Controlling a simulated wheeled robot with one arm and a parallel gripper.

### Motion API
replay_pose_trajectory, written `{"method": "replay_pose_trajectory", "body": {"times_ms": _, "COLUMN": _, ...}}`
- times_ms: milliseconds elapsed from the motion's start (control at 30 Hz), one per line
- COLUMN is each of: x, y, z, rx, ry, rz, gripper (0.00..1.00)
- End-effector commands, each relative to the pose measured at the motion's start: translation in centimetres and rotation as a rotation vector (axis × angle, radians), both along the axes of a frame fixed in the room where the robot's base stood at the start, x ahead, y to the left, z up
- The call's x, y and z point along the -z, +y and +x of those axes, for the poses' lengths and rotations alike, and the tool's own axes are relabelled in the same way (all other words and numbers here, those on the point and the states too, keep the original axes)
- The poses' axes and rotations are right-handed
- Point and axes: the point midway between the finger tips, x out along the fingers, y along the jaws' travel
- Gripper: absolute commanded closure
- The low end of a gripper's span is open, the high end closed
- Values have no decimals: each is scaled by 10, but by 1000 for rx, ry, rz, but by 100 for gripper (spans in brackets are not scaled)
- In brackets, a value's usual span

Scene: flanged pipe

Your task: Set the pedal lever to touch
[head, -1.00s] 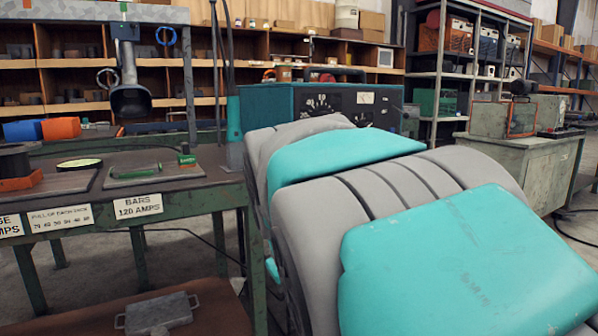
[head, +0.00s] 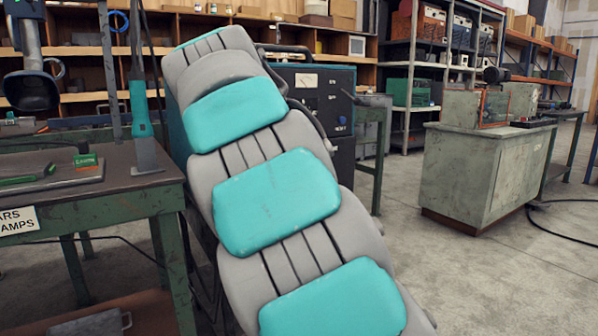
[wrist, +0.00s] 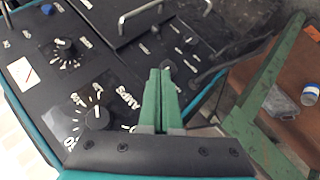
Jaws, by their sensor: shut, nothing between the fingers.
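The teal machine with a dark control panel (head: 325,90) stands behind my arm in the head view, its left part hidden. In the wrist view the panel shows a large dial knob (wrist: 97,117) beside "AMPS" lettering, and a smaller knob (wrist: 63,45) at upper left. Small controls with blurred labels (wrist: 188,42) lie beyond my fingertips; I cannot tell which one is the pedal lever. My gripper (wrist: 160,72) has green fingers, shut and empty, over the panel. Whether they touch it is unclear. In the head view my gripper is hidden behind my arm.
A metal handle (wrist: 150,15) stands out from the panel. A green-framed bench (head: 90,200) is at left, with a teal-handled tool (head: 141,115) upright at its edge. A grey-green cabinet (head: 485,170) stands at right. Floor (head: 480,270) is clear between it and my arm.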

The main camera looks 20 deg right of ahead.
Motion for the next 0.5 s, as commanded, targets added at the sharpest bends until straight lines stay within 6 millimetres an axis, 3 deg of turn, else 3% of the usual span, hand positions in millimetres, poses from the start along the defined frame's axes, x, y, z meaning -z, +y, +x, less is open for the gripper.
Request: {"method": "replay_pose_trajectory", "body": {"times_ms": 500, "x": -6, "y": 8, "z": 5, "rx": -22, "ry": -17, "rz": -15, "gripper": 100}}
